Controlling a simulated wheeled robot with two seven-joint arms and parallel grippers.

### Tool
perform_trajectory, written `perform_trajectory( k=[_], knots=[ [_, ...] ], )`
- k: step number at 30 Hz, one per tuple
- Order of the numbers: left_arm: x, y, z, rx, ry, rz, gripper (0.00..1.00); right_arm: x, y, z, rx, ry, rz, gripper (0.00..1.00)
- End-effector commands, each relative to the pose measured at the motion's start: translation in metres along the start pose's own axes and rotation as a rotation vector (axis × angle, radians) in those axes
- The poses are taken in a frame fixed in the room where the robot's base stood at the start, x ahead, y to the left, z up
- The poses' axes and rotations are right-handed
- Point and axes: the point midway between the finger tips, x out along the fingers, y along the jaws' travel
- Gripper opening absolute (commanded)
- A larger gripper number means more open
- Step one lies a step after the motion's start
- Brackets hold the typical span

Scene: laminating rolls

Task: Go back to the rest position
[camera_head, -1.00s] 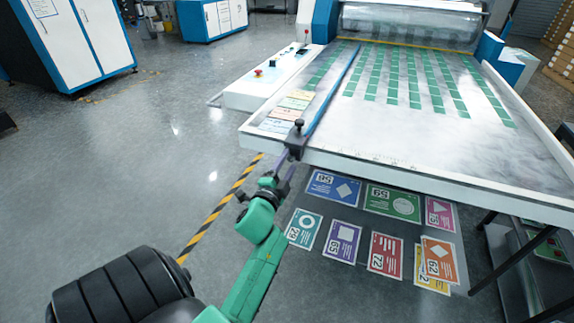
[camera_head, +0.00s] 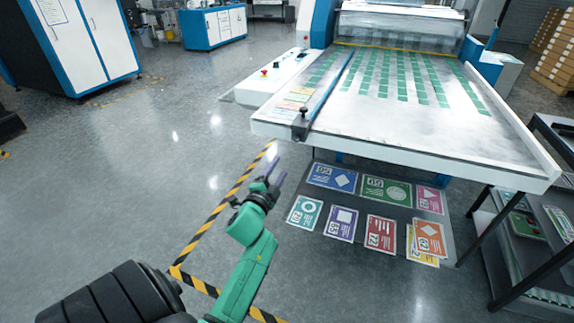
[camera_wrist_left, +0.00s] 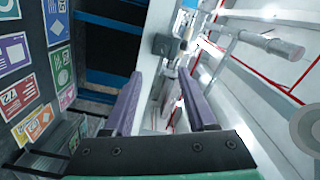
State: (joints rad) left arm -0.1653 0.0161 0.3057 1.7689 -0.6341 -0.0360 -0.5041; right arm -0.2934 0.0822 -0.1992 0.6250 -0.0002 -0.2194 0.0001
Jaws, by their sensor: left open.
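My left gripper (camera_head: 275,172) is open and empty. It points toward the near left corner of the machine table, a short way in front of it and apart from it. In the left wrist view its two purple fingers (camera_wrist_left: 160,105) stand apart with nothing between them. The laminating machine's table (camera_head: 400,150) has a white frame and rows of green cards (camera_head: 395,75) on it. A dark clamp knob (camera_head: 301,123) sits at the near end of the blue rail (camera_head: 330,87). My right gripper is not in view.
Several coloured sheets (camera_head: 368,213) lie on a low dark surface below the table's front edge. A dark-framed rack (camera_head: 530,235) stands at the right. Blue and white cabinets (camera_head: 92,45) stand at the back left. The grey floor at left is open, with striped tape (camera_head: 225,212).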

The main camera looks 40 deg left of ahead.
Motion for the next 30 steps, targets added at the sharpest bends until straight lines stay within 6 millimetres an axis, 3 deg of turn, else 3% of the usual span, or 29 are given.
perform_trajectory(
  k=[7,10,11,13,16,18,20,21,23,24,27,30],
  knots=[
    [0.0,0.001,0.0,-0.002,0.0,0.002,0.57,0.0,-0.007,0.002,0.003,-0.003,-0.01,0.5],
    [0.0,0.023,0.002,-0.037,-0.008,0.055,0.57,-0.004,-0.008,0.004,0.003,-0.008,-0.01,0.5],
    [-0.001,0.037,0.004,-0.06,-0.015,0.088,0.57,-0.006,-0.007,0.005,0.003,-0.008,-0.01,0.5],
    [-0.008,0.084,0.009,-0.133,-0.043,0.2,0.57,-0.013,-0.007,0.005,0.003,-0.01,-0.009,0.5],
    [-0.037,0.171,0.021,-0.262,-0.118,0.404,0.57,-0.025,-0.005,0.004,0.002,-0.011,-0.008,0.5],
    [-0.07,0.229,0.032,-0.344,-0.191,0.542,0.57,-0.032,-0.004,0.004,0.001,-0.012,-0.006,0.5],
    [-0.106,0.273,0.042,-0.404,-0.265,0.655,0.57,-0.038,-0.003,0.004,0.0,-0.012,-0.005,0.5],
    [-0.133,0.3,0.05,-0.439,-0.32,0.727,0.57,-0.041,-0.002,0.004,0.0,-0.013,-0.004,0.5],
    [-0.176,0.335,0.062,-0.484,-0.41,0.828,0.57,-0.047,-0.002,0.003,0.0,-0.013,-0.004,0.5],
    [-0.208,0.354,0.071,-0.507,-0.476,0.891,0.57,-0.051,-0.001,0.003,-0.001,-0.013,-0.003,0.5],
    [-0.293,0.389,0.097,-0.547,-0.653,1.029,0.57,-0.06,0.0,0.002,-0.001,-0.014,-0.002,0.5],
    [-0.368,0.404,0.122,-0.562,-0.818,1.122,0.57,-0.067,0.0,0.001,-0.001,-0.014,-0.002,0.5]
  ],
)
